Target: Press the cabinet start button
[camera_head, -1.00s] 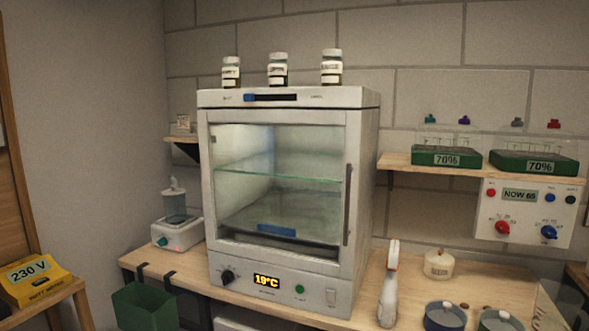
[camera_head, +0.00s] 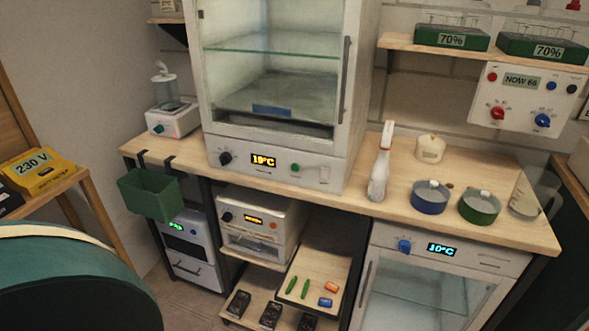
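The white cabinet (camera_head: 271,133) with a glass door stands on the wooden bench, its upper part cut off by the frame. Its lower panel has a black knob (camera_head: 225,158), a display reading about 19°C (camera_head: 263,160), a small round green button (camera_head: 295,168) and a pale rocker-like switch (camera_head: 323,174). No label on the panel is readable, so I cannot tell for sure that the green button is the start button. The door looks closed. Neither of my grippers is in view.
A white spray bottle (camera_head: 380,170), a candle-like jar (camera_head: 430,149), a blue dish (camera_head: 430,197) and a green dish (camera_head: 479,207) stand right of the cabinet. A green bin (camera_head: 150,194) hangs at the bench's front left. A teal rounded object (camera_head: 70,285) fills the lower left.

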